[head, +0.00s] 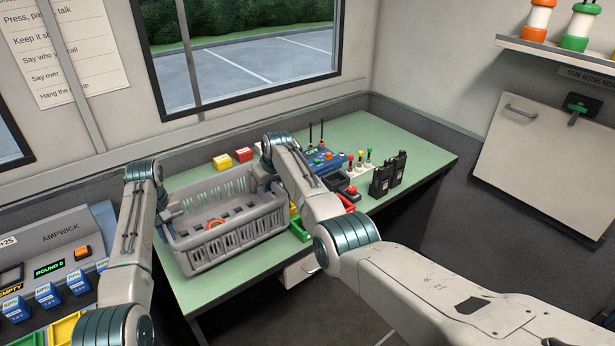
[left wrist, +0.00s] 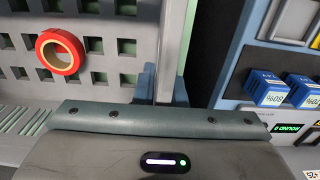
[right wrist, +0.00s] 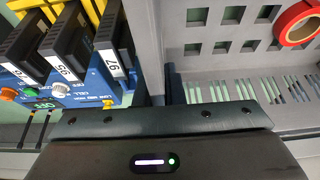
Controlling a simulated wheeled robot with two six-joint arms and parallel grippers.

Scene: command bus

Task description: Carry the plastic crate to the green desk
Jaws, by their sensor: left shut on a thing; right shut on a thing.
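The grey plastic crate (head: 240,228) is level over the left part of the green desk (head: 410,130). I cannot tell whether its bottom touches the desk top. A red tape roll (left wrist: 60,52) lies inside; it also shows in the right wrist view (right wrist: 297,22). My left gripper (head: 166,214) is shut on the crate's left end, its blue fingers either side of the wall in the left wrist view (left wrist: 163,88). My right gripper (head: 266,172) is shut on the right end; its fingertips are partly hidden in the head view.
A console (head: 68,235) is at the left. The desk's far right is clear.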

